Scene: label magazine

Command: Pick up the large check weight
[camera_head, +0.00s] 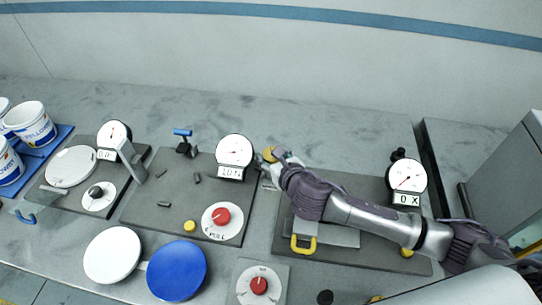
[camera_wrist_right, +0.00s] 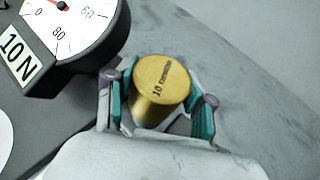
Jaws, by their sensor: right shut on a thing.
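In the head view the brass weight (camera_head: 268,153) shows at the tip of my right gripper (camera_head: 272,163), just right of the 10 N dial gauge (camera_head: 235,150). The right gripper is shut on it. Its lower part is hidden, so I cannot tell whether it touches the bench. My left gripper is not in view.
The 10 N gauge stands close beside the right gripper. Another dial (camera_head: 406,175) is at right, behind my arm. A white disc (camera_head: 112,254) and blue disc (camera_head: 177,270) are in front. White buckets (camera_head: 30,124) are far left. Bench behind the gripper is clear.

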